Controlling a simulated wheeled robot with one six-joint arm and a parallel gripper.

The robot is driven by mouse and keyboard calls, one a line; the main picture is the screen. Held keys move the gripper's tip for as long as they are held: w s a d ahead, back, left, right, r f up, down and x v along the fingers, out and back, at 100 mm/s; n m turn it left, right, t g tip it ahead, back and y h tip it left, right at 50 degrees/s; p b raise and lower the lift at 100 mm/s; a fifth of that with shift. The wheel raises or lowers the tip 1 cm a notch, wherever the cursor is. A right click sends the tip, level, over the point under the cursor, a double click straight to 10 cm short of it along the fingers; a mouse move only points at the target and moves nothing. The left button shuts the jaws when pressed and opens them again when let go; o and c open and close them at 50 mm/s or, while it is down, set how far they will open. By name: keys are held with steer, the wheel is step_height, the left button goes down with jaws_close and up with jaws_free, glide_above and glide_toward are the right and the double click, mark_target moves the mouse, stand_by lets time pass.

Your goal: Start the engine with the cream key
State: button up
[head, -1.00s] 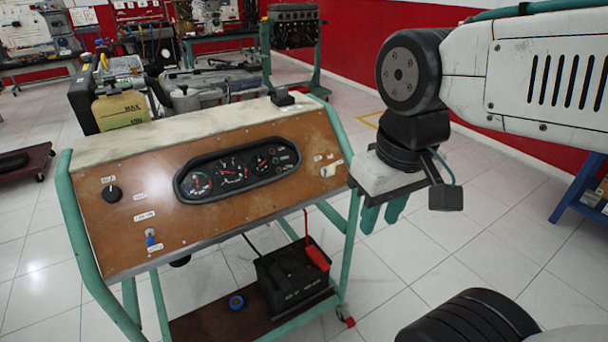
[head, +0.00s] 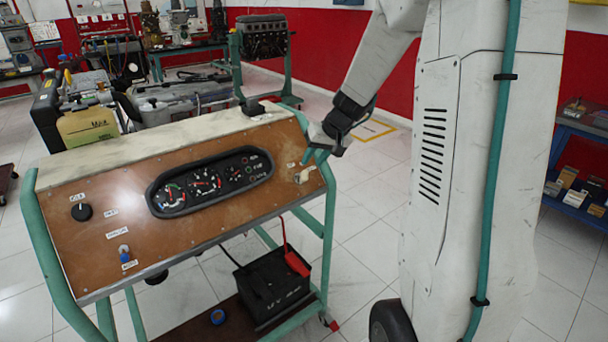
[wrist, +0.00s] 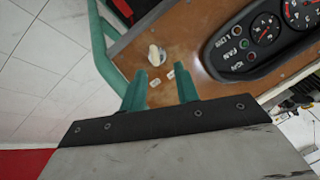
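The cream key (head: 303,176) sticks out of the right side of the brown panel (head: 112,252) in the head view. In the wrist view the key (wrist: 156,54) lies just beyond the teal fingertips, near the middle of the gap, and nothing covers it. My gripper (head: 318,157) is at the panel's right end, close above and right of the key. In the wrist view my gripper (wrist: 159,76) has its two fingers apart with nothing between them. The key appears apart from the fingers.
A gauge cluster (head: 208,181) sits in the panel's middle, with a black knob (head: 82,212) and a blue-tipped switch (head: 123,250) to its left. A green tube frame (head: 51,238) edges the panel. A battery (head: 274,288) stands on the shelf below.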

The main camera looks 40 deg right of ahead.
mark_target(307, 172)
steer(key=x, duration=0.5)
steer(key=d+x, duration=0.1)
steer(key=x, duration=0.2)
steer(key=shift+w+f, duration=0.1)
steer(key=shift+f, duration=0.15)
jaws_close()
